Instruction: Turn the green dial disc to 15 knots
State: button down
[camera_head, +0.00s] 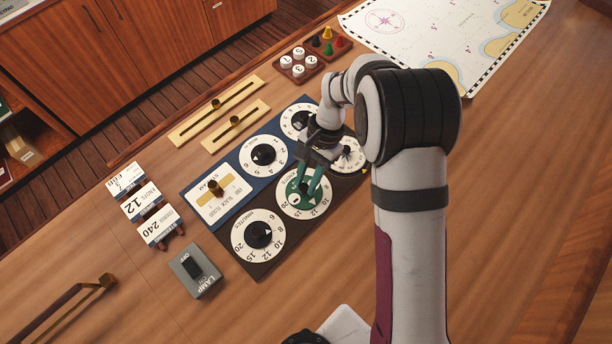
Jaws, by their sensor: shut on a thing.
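The green dial disc (293,188) sits in the middle of a white numbered ring (321,206) on the dark dial panel. My gripper (308,190) reaches down onto it from the upper right, with its teal fingers closed on the middle of the disc. The fingers and wrist cover much of the disc and the upper part of its ring. A 15 shows on the near part of the ring. The disc's pointer is too small and covered to read.
Black-knobbed dials stand close by: one (258,235) at lower left, one (263,155) at upper left, others partly behind my wrist. A slider plate (212,207), number cards (133,177) and a grey lamp switch box (196,271) lie left. The wooden desk in front is mostly clear.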

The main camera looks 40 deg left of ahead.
jog(key=m, duration=0.2)
jog(key=m+y, duration=0.2)
jog(key=m, duration=0.1)
jog(key=shift+d+m+t, duration=0.3)
jog(key=m, duration=0.2)
jog(key=m+t+y, duration=0.1)
jog(key=m, duration=0.1)
jog(key=shift+s+d+m+y, duration=0.15)
jog(key=shift+m+y, duration=0.15)
jog(key=shift+m, duration=0.4)
jog(key=c, duration=0.6)
grip_release()
jog(key=shift+c, duration=0.2)
jog(key=v, duration=1.5)
jog(key=shift+d+r, duration=0.25)
jog(key=shift+r, duration=0.1)
